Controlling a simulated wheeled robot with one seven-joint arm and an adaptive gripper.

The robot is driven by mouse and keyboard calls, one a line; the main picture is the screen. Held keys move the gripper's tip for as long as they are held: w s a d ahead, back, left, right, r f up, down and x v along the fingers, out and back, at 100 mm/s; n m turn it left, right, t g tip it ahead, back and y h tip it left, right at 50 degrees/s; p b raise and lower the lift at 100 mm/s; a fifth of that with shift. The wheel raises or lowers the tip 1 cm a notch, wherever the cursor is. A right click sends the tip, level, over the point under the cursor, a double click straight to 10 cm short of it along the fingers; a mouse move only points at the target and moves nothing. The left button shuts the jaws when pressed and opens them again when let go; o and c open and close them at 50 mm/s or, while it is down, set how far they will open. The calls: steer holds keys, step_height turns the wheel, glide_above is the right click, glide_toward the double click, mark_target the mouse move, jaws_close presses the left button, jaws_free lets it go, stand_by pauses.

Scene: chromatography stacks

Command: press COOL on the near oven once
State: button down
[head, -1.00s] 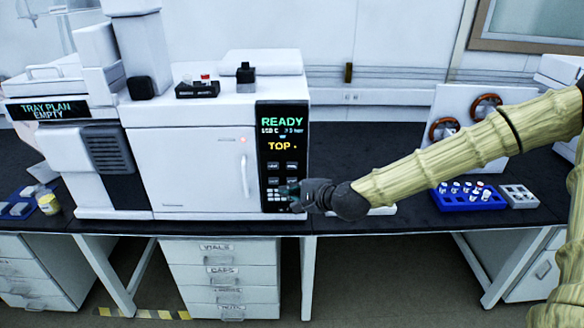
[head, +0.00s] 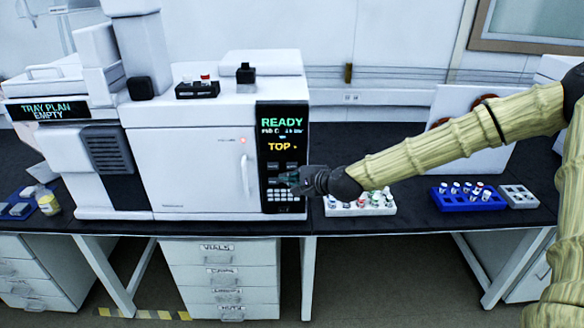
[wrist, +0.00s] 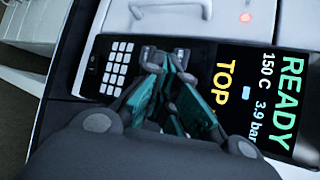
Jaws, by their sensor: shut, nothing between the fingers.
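The near oven (head: 190,165) is a white box with a door and handle on the bench. Its black control panel (head: 283,140) shows READY in green and TOP in yellow. The wrist view shows the panel (wrist: 260,75) sideways, reading READY, 150 C, 3.9 bar and TOP. My gripper (head: 290,178) is shut and empty, with its tips at the small panel buttons, just above the number keypad (head: 286,194). In the wrist view my gripper (wrist: 165,65) hides most of those buttons. The COOL label cannot be read, and I cannot tell whether the tips touch a button.
A white rack of vials (head: 360,204) stands right of the oven, below my arm. A blue vial rack (head: 467,197) and a grey tray (head: 518,196) lie further right. A red light (head: 243,141) shows on the oven front.

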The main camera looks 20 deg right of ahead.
steer(key=shift+w+d+b, duration=0.15)
steer(key=shift+w+d, duration=0.05)
steer(key=shift+w, duration=0.4)
steer(key=shift+w+d+b, duration=0.15)
steer(key=shift+w, duration=0.45)
steer(key=shift+w, duration=0.15)
stand_by(0.6)
steer(key=shift+w+d, duration=0.1)
steer(key=shift+w, duration=0.2)
steer(key=shift+w+d+b, duration=0.1)
steer(key=shift+w+b, duration=0.3)
stand_by(0.9)
stand_by(0.4)
steer(key=shift+s+a, duration=0.25)
steer(key=shift+s, duration=0.6)
steer(key=s, duration=0.2)
steer(key=s+a, duration=0.1)
steer(key=s, duration=0.1)
steer(key=shift+s+a, duration=0.15)
steer(key=shift+s, duration=0.25)
